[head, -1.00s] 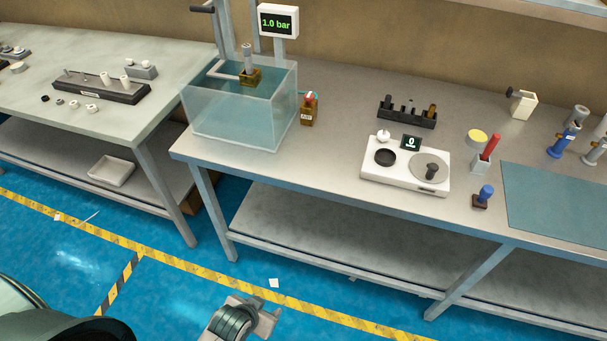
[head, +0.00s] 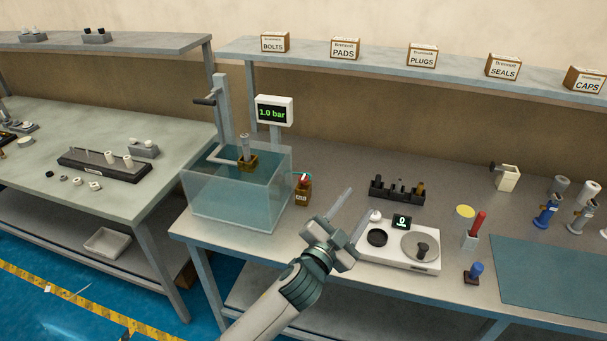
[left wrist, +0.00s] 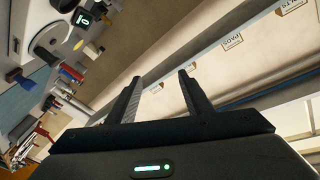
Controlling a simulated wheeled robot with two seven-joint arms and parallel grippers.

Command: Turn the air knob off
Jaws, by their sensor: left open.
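The air knob appears to be the small red piece (head: 304,177) on top of a brown box (head: 303,195), which stands on the bench just right of the clear water tank (head: 236,205). A thin teal hose runs at its top. The pressure display (head: 273,112) behind the tank reads 1.0 bar. My left gripper (head: 357,203) is raised at the bench's front, right of the brown box and apart from it. Its fingers are open and empty, as the left wrist view (left wrist: 160,77) also shows. My right gripper is in neither view.
A white scale (head: 400,255) reading 0 sits right of my left gripper. Behind it is a black rack (head: 397,190). A red-handled tool (head: 475,230) and a blue-topped stamp (head: 473,272) stand farther right. A crank post (head: 221,110) rises behind the tank.

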